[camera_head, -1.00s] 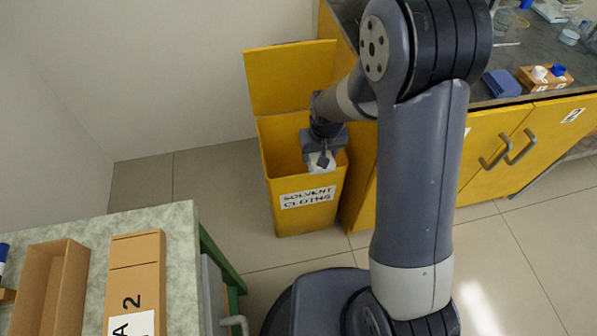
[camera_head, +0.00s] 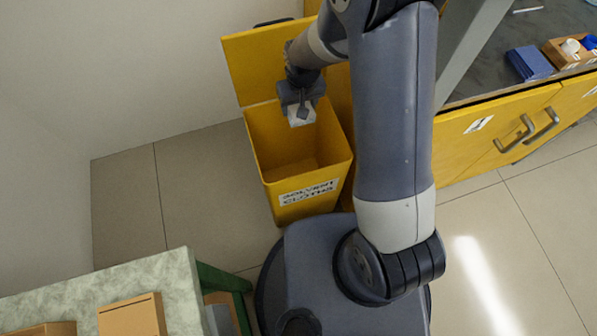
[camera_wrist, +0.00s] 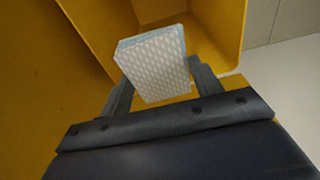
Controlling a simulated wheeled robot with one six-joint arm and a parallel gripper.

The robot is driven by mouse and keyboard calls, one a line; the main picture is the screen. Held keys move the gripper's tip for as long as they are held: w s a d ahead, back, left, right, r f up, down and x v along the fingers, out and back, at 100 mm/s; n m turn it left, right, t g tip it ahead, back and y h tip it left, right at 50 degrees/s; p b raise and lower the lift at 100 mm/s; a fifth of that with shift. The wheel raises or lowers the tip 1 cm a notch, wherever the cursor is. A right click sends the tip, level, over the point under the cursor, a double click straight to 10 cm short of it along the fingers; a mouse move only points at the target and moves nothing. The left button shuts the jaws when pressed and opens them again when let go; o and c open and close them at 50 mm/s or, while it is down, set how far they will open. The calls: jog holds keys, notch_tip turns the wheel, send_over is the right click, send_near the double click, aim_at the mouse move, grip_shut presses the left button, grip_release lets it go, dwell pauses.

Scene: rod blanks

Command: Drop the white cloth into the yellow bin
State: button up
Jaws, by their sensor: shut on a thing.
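The white cloth (camera_head: 301,114) is a small folded pad with a textured face. It also shows in the wrist view (camera_wrist: 156,66), between the two fingers. My gripper (camera_head: 300,106) is shut on it, and the wrist view (camera_wrist: 158,82) shows a finger on each side. The yellow bin (camera_head: 314,201) stands open with its lid raised at the back, and its label reads "SOLVENT CLOTHS". In the head view the cloth is over the bin's opening, toward the back. The bin's wall also shows in the wrist view (camera_wrist: 219,25). Its visible floor looks empty.
A yellow cabinet (camera_head: 480,140) with a dark worktop stands to the right of the bin. The worktop holds a blue box (camera_head: 529,63) and a small cardboard box (camera_head: 570,51). A pale-topped bench (camera_head: 80,290) with cardboard boxes is at the lower left. Tiled floor is clear left of the bin.

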notch_tip(320, 180, down, 3)
jog(key=shift+f+b, duration=0.2)
jog(key=shift+b, duration=0.7)
jog(key=o, duration=1)
jog(key=shift+c, duration=0.2)
jog(key=r, duration=0.3)
jog(key=s+r+p, duration=0.1)
jog(key=r, duration=0.3)
jog(key=r+p, duration=0.1)
jog(key=r, duration=0.2)
jog(key=shift+s+d+r, duration=0.25)
jog(key=shift+s+r, duration=0.05)
jog(key=shift+r, duration=0.1)
